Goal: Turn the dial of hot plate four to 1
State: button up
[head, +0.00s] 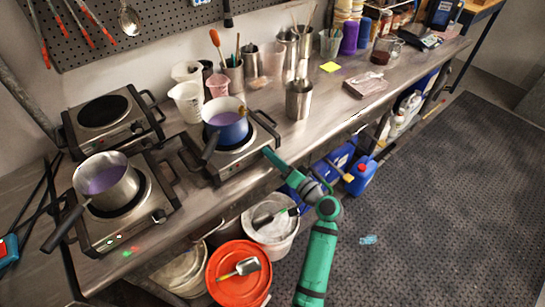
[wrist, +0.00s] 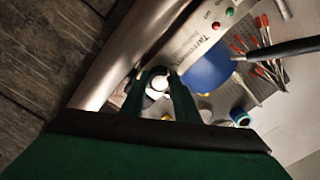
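A hot plate (head: 232,172) with a blue pot (head: 228,132) of purple liquid stands at the bench's front edge. My gripper (head: 270,153) is at the right end of its front panel. In the wrist view, the panel (wrist: 196,38) shows red and green lights and part of a name. A pale round dial (wrist: 157,83) shows between the two fingers of my gripper (wrist: 158,76). The fingers stand apart on either side of it; whether they press on it I cannot tell. The dial's marks are not readable. No number four is readable on any hot plate.
Two more hot plates stand left: one with a saucepan (head: 105,183), one bare (head: 104,112). A beaker (head: 187,100) and metal cup (head: 298,99) stand behind my gripper. Buckets, one with a red lid (head: 238,282), sit below the bench. The floor mat (head: 440,200) at right is mostly clear.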

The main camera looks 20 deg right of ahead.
jog(key=shift+a, duration=0.2)
jog(key=shift+d, duration=0.15)
jog(key=shift+w+d+m, duration=0.1)
jog(key=shift+m, duration=0.4)
jog(key=shift+a+m, duration=0.3)
jog(key=shift+m, duration=0.6)
jog(key=shift+s+d+m, duration=0.1)
jog(key=shift+d+m, duration=0.05)
jog(key=shift+m, duration=0.85)
jog(key=shift+s+d+m, duration=0.1)
jog(key=shift+d+m, duration=0.05)
jog(key=shift+m, duration=0.85)
jog(key=shift+f, duration=0.1)
jog(key=o, duration=0.8)
jog(key=shift+w, duration=0.1)
jog(key=shift+c, duration=0.2)
